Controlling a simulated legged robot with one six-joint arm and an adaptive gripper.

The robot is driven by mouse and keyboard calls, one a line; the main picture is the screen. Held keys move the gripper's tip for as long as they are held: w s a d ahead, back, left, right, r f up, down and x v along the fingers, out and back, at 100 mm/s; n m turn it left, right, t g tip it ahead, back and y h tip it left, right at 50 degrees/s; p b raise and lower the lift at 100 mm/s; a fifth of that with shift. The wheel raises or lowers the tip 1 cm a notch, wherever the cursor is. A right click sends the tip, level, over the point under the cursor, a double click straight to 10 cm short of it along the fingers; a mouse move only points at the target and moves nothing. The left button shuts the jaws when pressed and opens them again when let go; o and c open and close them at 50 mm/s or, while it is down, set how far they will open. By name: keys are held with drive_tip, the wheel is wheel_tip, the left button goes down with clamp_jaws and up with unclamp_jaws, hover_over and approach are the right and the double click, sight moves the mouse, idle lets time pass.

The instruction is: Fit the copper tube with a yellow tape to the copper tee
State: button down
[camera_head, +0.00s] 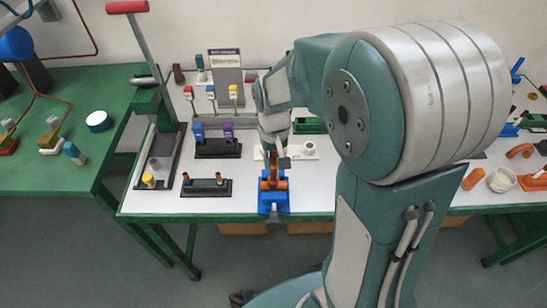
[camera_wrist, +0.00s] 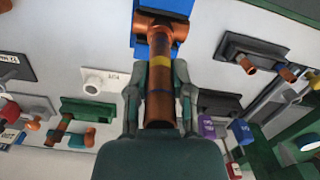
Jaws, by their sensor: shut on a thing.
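The copper tube (camera_wrist: 160,100) has a yellow tape band (camera_wrist: 161,44) near its far end; darker bands also show on it. My gripper (camera_wrist: 158,92) is shut on the tube, one finger on each side. In the head view my gripper (camera_head: 274,160) is above the blue vise (camera_head: 273,204) at the table's front edge. The copper tee (camera_head: 273,184) sits in this vise, partly hidden by the tube and gripper. In the wrist view the tube's far end lines up with the tee (camera_wrist: 163,8) and meets or overlaps it; I cannot tell whether it is inside.
A black holder with short copper pieces (camera_head: 206,188) stands left of the vise. Behind it is a black rack (camera_head: 218,149) with blue and purple parts. A white fitting (camera_head: 309,148) lies to the right. My arm hides much of the table's right side.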

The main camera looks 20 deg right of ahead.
drive_tip(key=shift+s+f, duration=0.1)
drive_tip(key=shift+f, duration=1)
drive_tip(key=shift+c, duration=2.1)
unclamp_jaws()
drive_tip(key=r, duration=0.8)
drive_tip(key=w+r, duration=0.1)
drive_tip(key=r, duration=0.3)
drive_tip(key=shift+d, duration=0.1)
drive_tip(key=s+r+t, duration=0.2)
drive_tip(key=s+t, duration=0.1)
drive_tip(key=s, duration=0.4)
drive_tip(key=s+r+t, duration=0.3)
drive_tip(key=s, duration=0.5)
drive_tip(key=shift+a+r+n, duration=0.15)
drive_tip(key=shift+a+n, duration=0.05)
drive_tip(key=shift+n, duration=0.1)
